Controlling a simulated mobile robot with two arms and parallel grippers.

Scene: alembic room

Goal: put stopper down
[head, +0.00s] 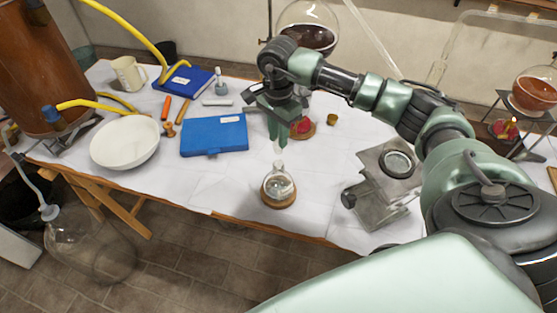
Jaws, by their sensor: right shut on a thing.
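My right gripper (279,138) points down above the front middle of the table and is shut on a small pale, clear stopper (280,149). Only the stopper's lower part shows below the fingers. A round glass flask (278,188) with clear liquid stands upright on a cork ring under the gripper. My left gripper is not in view.
The white table (225,180) has free room left of the flask. A blue case (214,135) and white bowl (125,142) lie further left. A grey metal device (385,185) stands right. A red burner-like item (302,127) and small brown cork (332,119) are behind.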

